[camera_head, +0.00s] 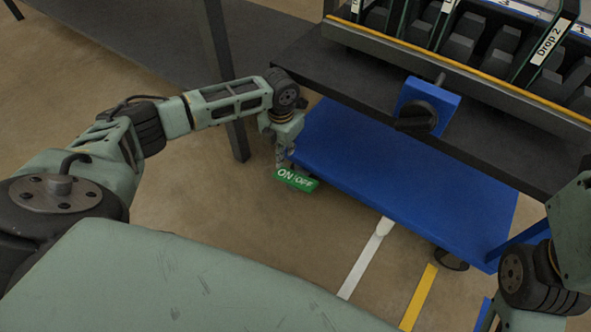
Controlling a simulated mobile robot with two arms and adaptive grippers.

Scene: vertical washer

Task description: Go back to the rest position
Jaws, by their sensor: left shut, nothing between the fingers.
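My left arm reaches in from the left, and its gripper (283,155) points down beside the left end of the blue platform. The gripper is shut and empty. Its fingertips are small and partly hard to make out near a green ON/OFF sign (296,180); I cannot tell whether they touch it. Part of my right arm (545,280) shows at the right edge, but its gripper is out of view.
A dark bench (335,75) with a yellow-edged rack (455,65) labelled "Drop 2" stands at the upper right. A blue bracket with a black knob (418,118) is on its front. Below is the blue platform (400,175). Brown floor (225,215) is open at the left.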

